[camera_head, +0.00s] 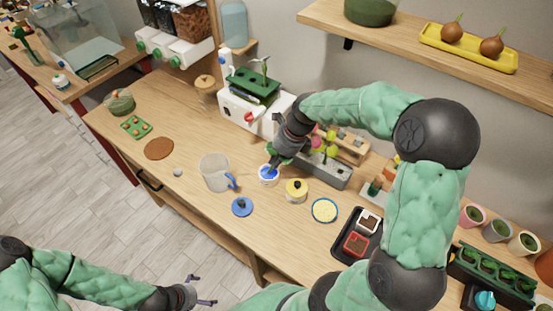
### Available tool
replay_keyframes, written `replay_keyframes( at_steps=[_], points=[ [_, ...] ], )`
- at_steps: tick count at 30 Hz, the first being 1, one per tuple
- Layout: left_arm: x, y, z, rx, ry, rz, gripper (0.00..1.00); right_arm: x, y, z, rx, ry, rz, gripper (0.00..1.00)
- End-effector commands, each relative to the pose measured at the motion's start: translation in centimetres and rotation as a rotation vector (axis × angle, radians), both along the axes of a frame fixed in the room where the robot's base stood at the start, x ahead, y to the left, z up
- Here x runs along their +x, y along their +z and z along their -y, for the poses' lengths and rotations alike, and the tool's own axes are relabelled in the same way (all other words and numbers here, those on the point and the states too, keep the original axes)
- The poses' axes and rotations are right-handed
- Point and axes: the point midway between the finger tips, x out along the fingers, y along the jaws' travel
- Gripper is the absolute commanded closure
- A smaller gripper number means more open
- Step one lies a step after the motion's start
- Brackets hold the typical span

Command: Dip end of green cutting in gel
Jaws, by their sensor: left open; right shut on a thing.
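My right gripper (274,161) reaches down from the right over a small white jar (268,181) with blue gel (269,171) in it. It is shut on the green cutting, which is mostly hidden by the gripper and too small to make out. The gripper's tips are right at the jar's mouth; I cannot tell whether the cutting's end touches the gel. A blue lid with a dark knob (241,206) lies on the table in front of the jar. My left gripper (207,291) is open and empty, low at the front, away from the table top.
A clear jug with a blue handle (214,172) stands left of the jar. A yellow-lidded pot (296,190) and a dish of yellow grains (324,210) stand to its right. A grey trough (323,170) is behind. A black tray (342,245) holds small pots. The table's left front is fairly clear.

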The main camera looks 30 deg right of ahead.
Motion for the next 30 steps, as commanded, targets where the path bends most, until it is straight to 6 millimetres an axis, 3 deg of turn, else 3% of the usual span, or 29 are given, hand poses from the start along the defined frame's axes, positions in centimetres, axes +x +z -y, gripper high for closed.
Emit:
replay_keyframes(
  at_steps=[30],
  points=[
    [0.0,-0.3,0.0,0.0,0.0,0.0,0.0,0.0,-1.1,0.0,0.0,-0.001,0.0,1.0]
  ],
)
